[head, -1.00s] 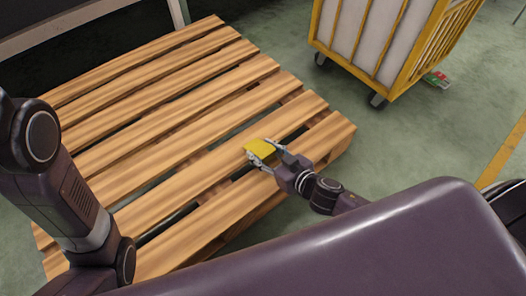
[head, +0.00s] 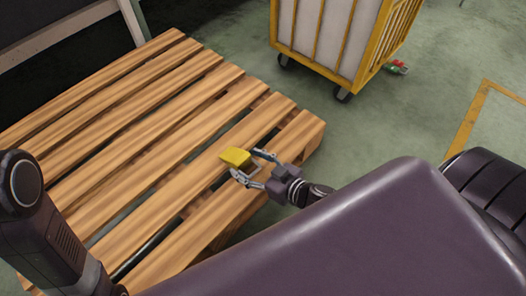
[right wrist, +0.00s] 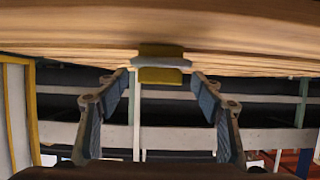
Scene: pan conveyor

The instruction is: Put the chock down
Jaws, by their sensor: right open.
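The yellow chock (head: 235,156) lies on the slats of the wooden pallet (head: 140,130), close to its right side. In the right wrist view the chock (right wrist: 160,76) shows beyond the fingertips, against the pallet (right wrist: 70,35), which fills the top of that picture. My right gripper (head: 251,165) is open beside the chock, its fingers spread and pointing at it. Nothing is between the fingers in the right wrist view (right wrist: 160,90). My left arm shows at the left edge of the head view, but its gripper is out of the picture.
A yellow-framed cart (head: 335,40) with pale panels stands on wheels behind the pallet, at upper right. A small red and green item (head: 397,67) lies on the floor beside it. The green floor (head: 400,125) right of the pallet is clear.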

